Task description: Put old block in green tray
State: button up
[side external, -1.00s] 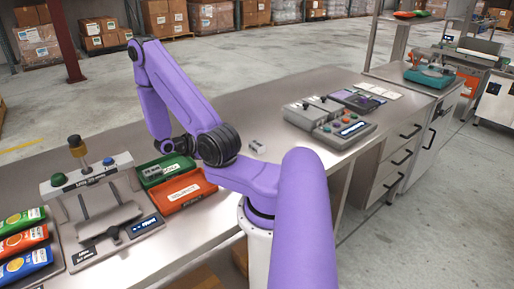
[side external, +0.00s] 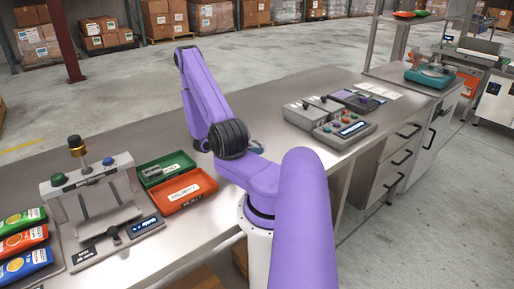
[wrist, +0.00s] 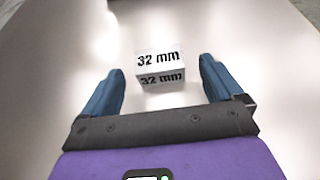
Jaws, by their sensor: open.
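A pale block (wrist: 160,68) marked "32 mm" lies on the bench in the wrist view, between and slightly beyond my gripper's fingertips. My gripper (wrist: 161,76) has two blue fingers spread wide, one on each side of the block, with gaps on both sides. In the side view my arm hides most of the gripper; only a bit of blue (side external: 259,144) shows beside the dark joint. The block cannot be made out there. The green tray (side external: 178,159) stands left of my arm, with a label and a small grey item (side external: 153,172) in it.
A red-orange tray (side external: 207,188) adjoins the green one in front. A grey control box (side external: 344,131) is right of my arm. Bare bench lies around the block.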

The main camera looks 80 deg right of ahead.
aim_at(256, 143)
jog(key=shift+x, duration=2.25)
jog(key=shift+r, duration=0.15)
jog(key=c, duration=1.3)
jog(key=shift+r, duration=0.15)
